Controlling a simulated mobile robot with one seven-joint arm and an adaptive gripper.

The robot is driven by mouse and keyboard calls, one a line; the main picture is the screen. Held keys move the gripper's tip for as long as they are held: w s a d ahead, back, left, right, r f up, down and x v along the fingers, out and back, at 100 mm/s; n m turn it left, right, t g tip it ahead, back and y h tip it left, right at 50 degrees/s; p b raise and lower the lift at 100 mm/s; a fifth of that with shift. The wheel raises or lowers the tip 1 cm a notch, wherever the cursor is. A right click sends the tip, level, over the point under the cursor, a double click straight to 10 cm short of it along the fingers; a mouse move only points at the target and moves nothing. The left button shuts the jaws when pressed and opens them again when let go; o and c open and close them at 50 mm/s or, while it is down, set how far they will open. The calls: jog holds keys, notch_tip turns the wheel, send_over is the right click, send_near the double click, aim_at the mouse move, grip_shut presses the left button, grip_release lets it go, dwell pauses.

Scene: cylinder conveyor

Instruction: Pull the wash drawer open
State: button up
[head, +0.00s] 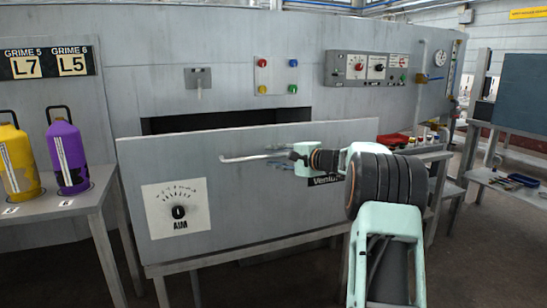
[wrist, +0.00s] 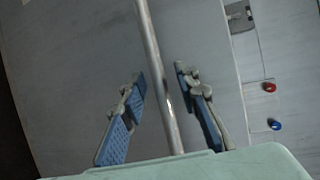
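The wash drawer has a wide grey front panel (head: 235,192) with an AIM dial on its left side. A dark opening (head: 190,123) shows above the panel's top edge. A pale metal bar handle (head: 236,158) runs across the upper part of the panel. My gripper (head: 283,160) is at the handle's right part in the head view, where its fingers are small and partly hidden. In the wrist view, my gripper (wrist: 163,80) is open, with one blue-padded finger on each side of the handle bar (wrist: 158,65). The right finger stands apart from the bar; contact on the left is unclear.
A side table (head: 55,208) at the left holds a yellow canister (head: 17,160) and a purple canister (head: 67,152). A control panel (head: 367,68) and coloured buttons (head: 277,76) are on the machine above. Another bench (head: 510,187) stands at the right.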

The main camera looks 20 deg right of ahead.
jog(key=v, duration=1.1)
jog(key=shift+s+d, duration=0.15)
jog(key=shift+s, duration=0.1)
jog(key=shift+r, duration=0.1)
